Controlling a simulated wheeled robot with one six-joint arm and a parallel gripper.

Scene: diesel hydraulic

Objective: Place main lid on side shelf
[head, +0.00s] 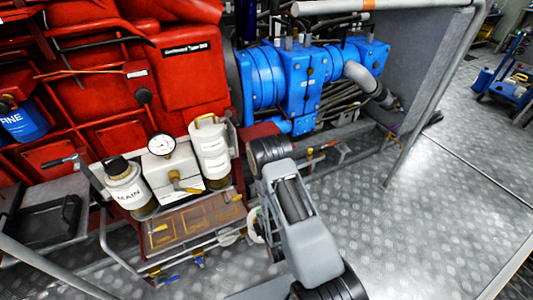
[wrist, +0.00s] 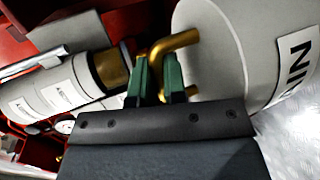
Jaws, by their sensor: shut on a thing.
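In the wrist view, my gripper (wrist: 160,75) is shut on the bent brass handle (wrist: 178,42) of a large pale grey cylinder, the main lid (wrist: 225,50). Part of its dark lettering shows at the right edge, turned on its side. In the head view, my arm hides the gripper, and I cannot make out the held lid clearly. A white canister marked MAIN (head: 125,188) with a dark top stands at the left of the filter stand. A grey side shelf (head: 28,195) with a dark frame lies left of it; I cannot tell whether this is the named shelf.
A white box with a round gauge (head: 161,146) and another white canister (head: 211,150) stand beside the MAIN canister. A brownish tray (head: 195,226) is below them. Red engine (head: 195,70) and blue pump (head: 290,80) stand behind. Metal floor (head: 430,220) at right is clear.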

